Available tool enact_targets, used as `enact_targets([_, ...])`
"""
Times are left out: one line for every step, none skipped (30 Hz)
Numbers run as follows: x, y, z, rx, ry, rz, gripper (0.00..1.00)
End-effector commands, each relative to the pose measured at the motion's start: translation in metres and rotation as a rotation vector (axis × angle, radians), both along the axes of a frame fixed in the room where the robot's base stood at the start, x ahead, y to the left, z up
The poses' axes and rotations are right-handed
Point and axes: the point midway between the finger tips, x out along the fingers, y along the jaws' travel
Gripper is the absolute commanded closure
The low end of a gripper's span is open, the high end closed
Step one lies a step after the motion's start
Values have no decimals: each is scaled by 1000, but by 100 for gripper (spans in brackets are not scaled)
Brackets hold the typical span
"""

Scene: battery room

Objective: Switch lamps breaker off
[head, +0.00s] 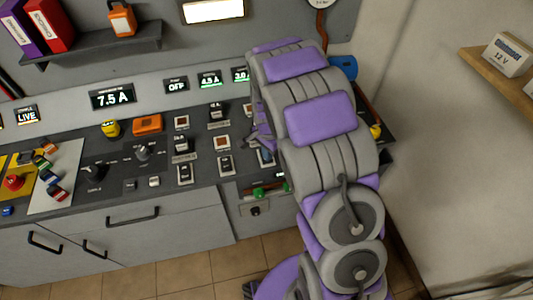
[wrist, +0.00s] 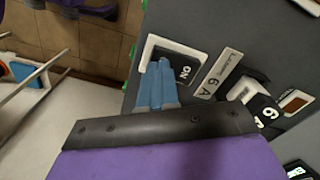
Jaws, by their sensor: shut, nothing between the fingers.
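In the wrist view the lamps breaker (wrist: 184,70) is a black rocker in a white frame, with "ON" readable on it. Beside it is a pale label (wrist: 217,74) that appears to read "Lamps 6 A". My gripper (wrist: 158,75) is shut and empty. Its blue fingertips are side by side over the ON end of the rocker and hide part of it; I cannot tell whether they touch. In the head view my grey and purple arm covers the right end of the console and hides most of this spot.
Another breaker (wrist: 258,105) marked "6" stands close to the right in the wrist view. A wooden shelf (head: 484,62) is at the right wall.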

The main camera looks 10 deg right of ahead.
Motion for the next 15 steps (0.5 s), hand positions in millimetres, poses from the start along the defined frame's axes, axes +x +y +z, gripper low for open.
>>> enact_targets([0, 0, -1, 0, 0, 1, 100])
enact_targets([0, 0, -1, -1, -1, 1, 100])
enact_targets([0, 0, -2, 0, 0, 1, 100])
enact_targets([0, 0, -2, -1, -1, 1, 100])
enact_targets([0, 0, -2, -1, -1, 1, 100])
enact_targets([0, 0, -1, -1, -1, 1, 100])
enact_targets([0, 1, 0, -1, -1, 1, 100])
enact_targets([0, 0, 1, -1, -1, 1, 100])
enact_targets([0, 0, 2, -1, -1, 1, 100])
enact_targets([0, 0, 4, 0, -1, 1, 100])
enact_targets([0, 0, 6, 0, -1, 1, 100])
enact_targets([0, 0, 9, 0, -1, 0, 100])
enact_targets([0, 0, 11, 0, -1, 0, 100])
enact_targets([0, 0, 14, 0, -1, 0, 100])
enact_targets([0, 0, 17, 0, -1, 0, 100])
